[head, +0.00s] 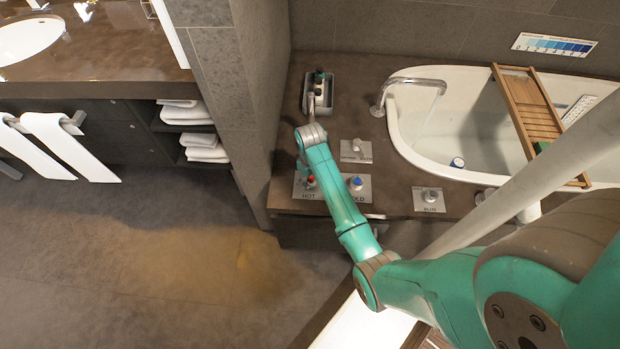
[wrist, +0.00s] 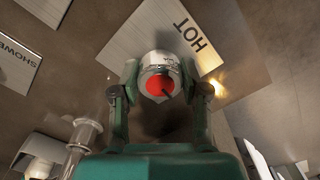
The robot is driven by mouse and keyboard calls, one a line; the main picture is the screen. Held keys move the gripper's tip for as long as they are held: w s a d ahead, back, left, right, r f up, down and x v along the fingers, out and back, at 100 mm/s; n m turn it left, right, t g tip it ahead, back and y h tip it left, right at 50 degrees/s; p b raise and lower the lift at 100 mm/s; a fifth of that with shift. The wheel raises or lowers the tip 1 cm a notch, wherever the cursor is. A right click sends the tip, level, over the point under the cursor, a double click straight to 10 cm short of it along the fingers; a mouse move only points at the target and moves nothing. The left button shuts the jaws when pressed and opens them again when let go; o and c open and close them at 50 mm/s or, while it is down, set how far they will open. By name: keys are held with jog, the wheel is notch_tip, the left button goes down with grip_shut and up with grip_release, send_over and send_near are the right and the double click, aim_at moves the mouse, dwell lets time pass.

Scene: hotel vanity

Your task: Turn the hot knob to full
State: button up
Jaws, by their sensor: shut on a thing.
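The hot knob (wrist: 157,84) is a silver cylinder with a red cap and a dark mark toward the cap's lower right. It stands on a light plate (wrist: 205,22) lettered HOT. My gripper (wrist: 158,76) is shut on the knob, with one finger on each side of it in the wrist view. In the head view the red of the hot knob (head: 310,181) shows just left of my arm, and my fingers are mostly hidden there.
A single knob on a plate (head: 356,146) sits behind, and another labelled plate (head: 429,199) lies to the right. A chrome spout (head: 410,84) reaches over the bathtub (head: 420,150), with a faint streak below its tip. A tray (head: 320,92) holds small bottles.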

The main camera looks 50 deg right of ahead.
jog(key=shift+n, duration=0.6)
jog(key=o, duration=1.1)
jog(key=shift+o, duration=0.2)
notch_tip(320, 180, up, 12)
dwell(0.3)
